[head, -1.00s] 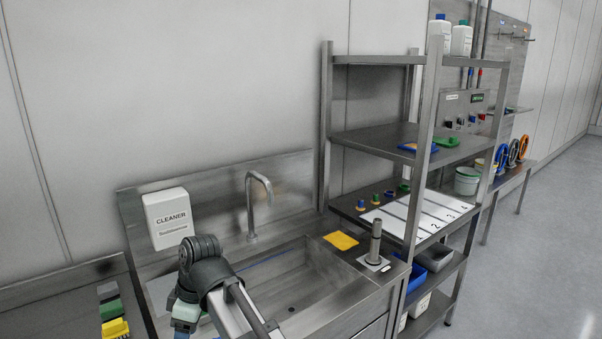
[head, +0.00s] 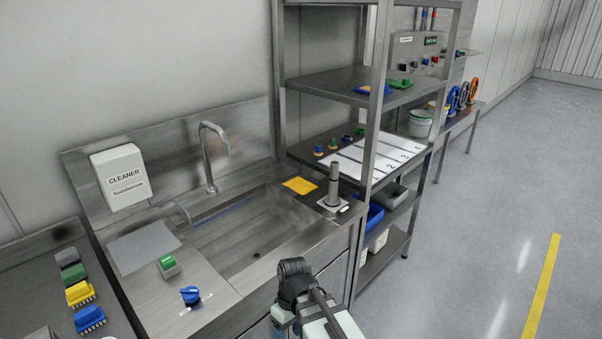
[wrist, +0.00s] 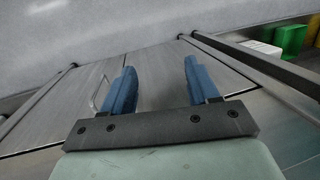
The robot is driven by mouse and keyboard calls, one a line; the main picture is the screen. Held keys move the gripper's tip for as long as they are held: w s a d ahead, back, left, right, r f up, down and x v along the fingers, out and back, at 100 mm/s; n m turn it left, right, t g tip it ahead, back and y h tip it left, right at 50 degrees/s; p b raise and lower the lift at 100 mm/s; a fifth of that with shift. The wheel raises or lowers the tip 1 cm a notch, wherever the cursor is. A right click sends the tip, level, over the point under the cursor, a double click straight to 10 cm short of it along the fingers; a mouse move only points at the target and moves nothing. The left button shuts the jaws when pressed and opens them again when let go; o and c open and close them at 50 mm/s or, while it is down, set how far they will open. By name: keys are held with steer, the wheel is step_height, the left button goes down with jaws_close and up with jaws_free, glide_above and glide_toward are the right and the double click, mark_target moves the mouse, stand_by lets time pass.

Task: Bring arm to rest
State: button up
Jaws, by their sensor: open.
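My gripper shows in the wrist view (wrist: 155,85) with its two blue fingers spread apart and nothing between them. Beyond the fingers are grey metal cabinet fronts (wrist: 60,105) with a handle, and a strip of pale floor (wrist: 150,30). In the head view my arm is at the bottom centre, in front of the sink unit; the fingers themselves are hidden there. No object is held.
The sink basin (head: 262,235) and its tap (head: 209,160) stand behind my arm. A grey shelf rack (head: 335,82) is to the right. The floor (head: 470,250) at right is clear.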

steer(key=s+d+f+m+g, duration=0.1)
steer(key=s+d+f+m, duration=0.2)
steer(key=d+f, duration=0.6)
steer(key=s+d+f+m+g, duration=0.1)
steer(key=s+d+f+m, duration=0.1)
steer(key=s+f, duration=0.5)
steer(key=s+d+f+m+g, duration=0.1)
steer(key=s+d+f+m, duration=0.1)
steer(key=s+d+f, duration=0.3)
steer(key=s+d+f+m+g, duration=0.1)
steer(key=s+d+f, duration=0.3)
steer(key=s+f, duration=0.5)
steer(key=shift+s+d+f+m+h, duration=0.25)
steer(key=shift+s+f+m+h, duration=0.15)
steer(key=shift+f, duration=0.3)
stand_by(1.6)
